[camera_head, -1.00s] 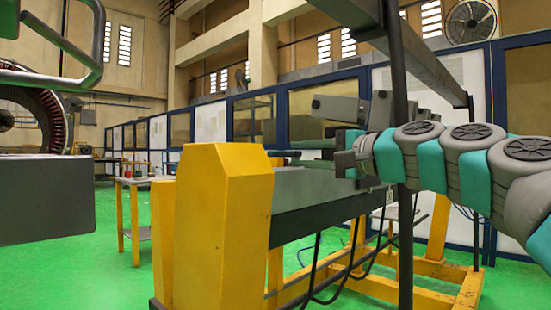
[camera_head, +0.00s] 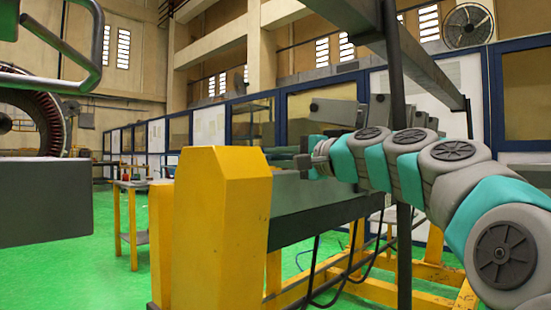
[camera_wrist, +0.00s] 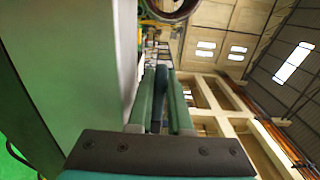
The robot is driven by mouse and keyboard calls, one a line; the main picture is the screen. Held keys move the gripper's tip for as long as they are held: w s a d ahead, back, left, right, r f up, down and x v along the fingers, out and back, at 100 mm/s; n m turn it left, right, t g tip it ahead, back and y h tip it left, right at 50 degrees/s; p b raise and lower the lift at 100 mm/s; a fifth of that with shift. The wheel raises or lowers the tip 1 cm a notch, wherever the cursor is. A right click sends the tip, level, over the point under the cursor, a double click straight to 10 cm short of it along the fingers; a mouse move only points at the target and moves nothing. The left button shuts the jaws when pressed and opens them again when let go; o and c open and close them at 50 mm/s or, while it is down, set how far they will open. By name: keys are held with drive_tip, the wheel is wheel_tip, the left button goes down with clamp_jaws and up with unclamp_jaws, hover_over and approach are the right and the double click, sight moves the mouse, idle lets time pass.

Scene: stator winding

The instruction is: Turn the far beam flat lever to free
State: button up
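My gripper (camera_wrist: 161,95) has two long green fingers that stand a little apart in the wrist view. A dark narrow bar (camera_wrist: 160,90) shows between them and fills most of the gap; it may be the flat lever, but I cannot tell whether the fingers press on it. In the head view my gripper (camera_head: 283,153) points left, just above the long grey beam (camera_head: 310,192) and behind the top of the yellow post. The lever cannot be made out in the head view. The contact area is small and partly hidden by my wrist.
A yellow post (camera_head: 222,230) stands in front of the beam's left end. A small yellow-legged table (camera_head: 132,215) stands behind at left. Green floor (camera_head: 110,265) is open at left.

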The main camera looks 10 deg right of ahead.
sight(275, 158)
clamp_jaws()
idle(1.0)
drive_tip(key=shift+s+y, duration=0.1)
drive_tip(key=shift+y, duration=0.2)
drive_tip(key=n+g+y+p, duration=0.1)
drive_tip(key=d+n+g+y+p, duration=0.1)
drive_tip(key=p, duration=0.1)
drive_tip(key=s+n+g+y+p, duration=0.1)
drive_tip(key=g, duration=0.1)
drive_tip(key=shift+d+r+n+y, duration=0.2)
drive_tip(key=shift+r+n+y, duration=0.1)
drive_tip(key=shift+y, duration=0.1)
drive_tip(key=n+g+p, duration=0.1)
drive_tip(key=g+y+p, duration=0.1)
drive_tip(key=p, duration=0.1)
drive_tip(key=shift+s+d+n, duration=0.3)
drive_tip(key=shift+d+n, duration=0.05)
drive_tip(key=shift+n, duration=0.05)
drive_tip(key=n+g+p, duration=0.1)
drive_tip(key=d+n+g+y+p, duration=0.1)
drive_tip(key=g, duration=0.1)
drive_tip(key=n+g+y+p, duration=0.1)
drive_tip(key=p, duration=0.1)
drive_tip(key=shift+s+d+f+g, duration=0.25)
drive_tip(key=shift+s+f+g, duration=0.05)
drive_tip(key=shift+f, duration=0.1)
drive_tip(key=shift+s+d+n+g, duration=0.15)
drive_tip(key=shift+n+g, duration=0.15)
drive_tip(key=shift+g, duration=0.2)
